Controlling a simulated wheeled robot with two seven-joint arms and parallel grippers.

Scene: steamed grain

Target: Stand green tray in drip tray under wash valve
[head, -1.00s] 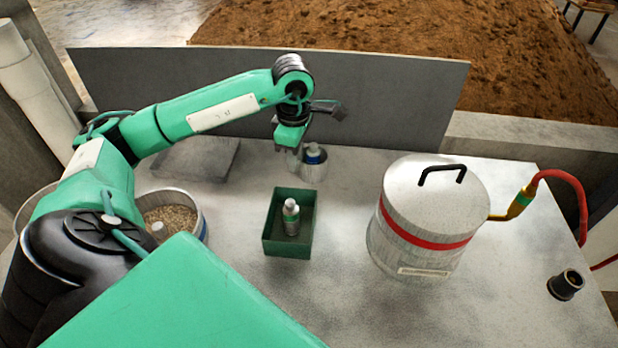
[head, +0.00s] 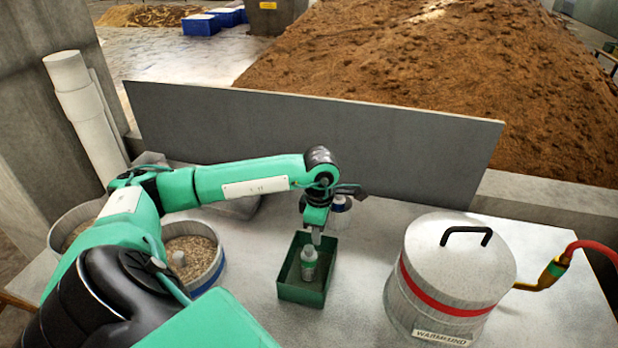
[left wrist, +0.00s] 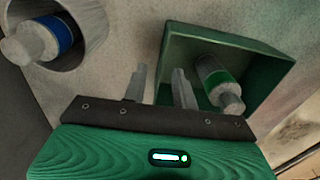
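The green tray (head: 302,292) is a deep open box standing on the grey table, with a small grey bottle with a green band (head: 309,262) inside. My left gripper (head: 317,238) points down at the tray's far wall. In the left wrist view its two fingers (left wrist: 160,72) are apart, one on each side of the wall of the green tray (left wrist: 205,45) as seen there. I cannot tell whether they touch it. The green-banded bottle (left wrist: 217,83) shows beside the right finger. I cannot make out a drip tray or wash valve. My right gripper is out of view.
A metal cup with a blue-banded bottle (head: 340,204) stands just behind the gripper. A lidded metal pot (head: 450,280) with a red band and hose fitting (head: 552,272) is at right. A grain bowl (head: 193,258) is at left. A grey panel (head: 320,140) closes the back.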

